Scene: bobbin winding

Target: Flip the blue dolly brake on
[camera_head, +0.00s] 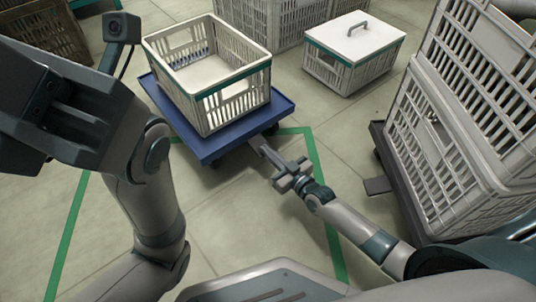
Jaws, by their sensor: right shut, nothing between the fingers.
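The blue dolly (215,150) stands on the floor at upper centre and bears an open white crate (238,103) with a green rim band. A caster shows under its right corner. I cannot tell whether the fingertips touch anything. My left arm fills the left side, with its dark wrist end near the picture's left edge; its fingertips are out of view.
A lidded white crate (352,52) stands on the floor behind, right of the dolly. Tall stacked crates (463,110) stand on a dark dolly at right, with a dark flap (378,185) sticking out. Green floor tape (314,160) runs around the clear floor in front.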

